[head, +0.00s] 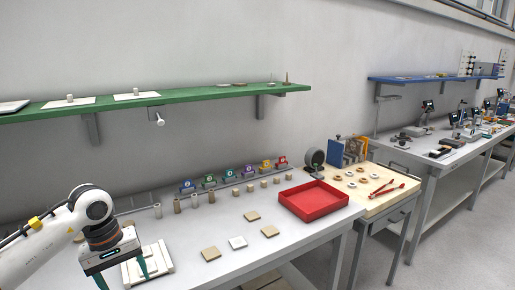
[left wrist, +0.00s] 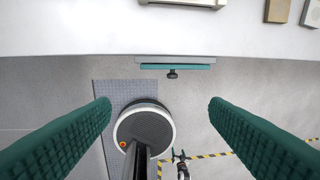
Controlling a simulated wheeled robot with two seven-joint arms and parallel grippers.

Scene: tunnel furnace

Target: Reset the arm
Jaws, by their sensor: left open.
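My left arm comes in from the left in the head view. Its gripper (head: 124,282) hangs over the front left of the grey workbench (head: 190,262), fingers down, beside a white fixture (head: 160,257). In the left wrist view the two teal fingers stand wide apart, and the left gripper (left wrist: 160,112) is open with nothing between them. That view looks past the bench's front edge to the floor. My right gripper is not clearly visible; a small dark and white shape at the bottom of the left wrist view is too small to name.
A red tray (head: 313,211) stands at the bench's right. Several tan plates, small blocks and coloured numbered holders (head: 208,181) lie left of it. A green shelf (head: 200,94) hangs above. A wooden-topped table (head: 375,205) adjoins. Floor (left wrist: 50,85) in front shows free room.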

